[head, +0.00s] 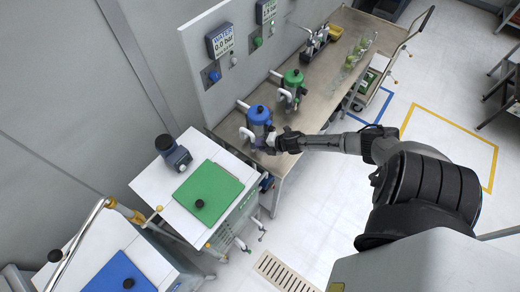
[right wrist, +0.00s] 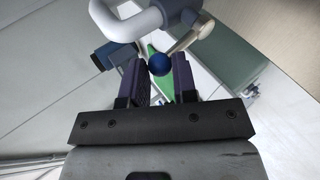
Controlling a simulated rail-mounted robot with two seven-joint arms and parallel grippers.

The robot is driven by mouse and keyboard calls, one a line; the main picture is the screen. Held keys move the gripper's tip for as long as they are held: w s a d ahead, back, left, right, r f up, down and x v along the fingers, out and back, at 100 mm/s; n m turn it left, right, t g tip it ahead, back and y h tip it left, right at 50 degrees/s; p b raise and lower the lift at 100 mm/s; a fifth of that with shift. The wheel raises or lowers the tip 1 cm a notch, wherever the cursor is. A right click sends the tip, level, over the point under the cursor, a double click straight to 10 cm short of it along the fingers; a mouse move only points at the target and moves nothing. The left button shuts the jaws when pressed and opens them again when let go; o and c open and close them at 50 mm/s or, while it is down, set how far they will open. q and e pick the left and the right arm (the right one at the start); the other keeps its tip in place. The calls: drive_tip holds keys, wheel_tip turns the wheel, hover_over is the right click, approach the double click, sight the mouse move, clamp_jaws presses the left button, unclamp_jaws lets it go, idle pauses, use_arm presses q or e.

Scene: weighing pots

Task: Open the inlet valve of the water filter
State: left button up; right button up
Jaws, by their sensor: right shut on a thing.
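The water filter (head: 258,115) has a blue cap and stands upright on the bench beside the wall panel. White pipe fittings (head: 246,133) show at its left. My right gripper (head: 271,140) is at the filter's lower front. In the right wrist view, the valve's blue ball knob (right wrist: 160,65) sits between my right gripper's fingertips (right wrist: 158,72), which are shut on it. The valve's metal lever (right wrist: 190,38) runs from the knob up to the right, near a thick white pipe (right wrist: 125,22). My left gripper is not in view.
A green-capped filter (head: 293,80) stands farther along the bench (head: 325,75). A gauge (head: 220,40) on the panel reads WATER 0.0 bar. A white cabinet with a green top plate (head: 205,190) stands close by at the left. The floor at right is mostly open.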

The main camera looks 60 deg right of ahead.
drive_tip(key=shift+s+d+f+m+y+b, duration=0.2)
drive_tip(key=shift+d+m+y+b, duration=0.1)
drive_tip(key=shift+d+m+b, duration=0.15)
drive_tip(key=shift+s+d+f+m+y+b, duration=0.15)
drive_tip(key=shift+d+m+y+b, duration=0.15)
drive_tip(key=shift+d, duration=0.25)
drive_tip(key=shift+d+t+y+b, duration=0.2)
drive_tip(key=shift+t+y+b, duration=0.1)
drive_tip(key=shift+b, duration=0.05)
drive_tip(key=shift+m, duration=0.25)
drive_tip(key=o, duration=0.5)
drive_tip(key=shift+o, duration=1.4)
drive_tip(key=shift+w+a+r, duration=0.1)
drive_tip(key=shift+w+a, duration=0.05)
drive_tip(key=shift+w, duration=0.05)
drive_tip(key=shift+o, duration=0.8)
drive_tip(key=shift+r, duration=0.15)
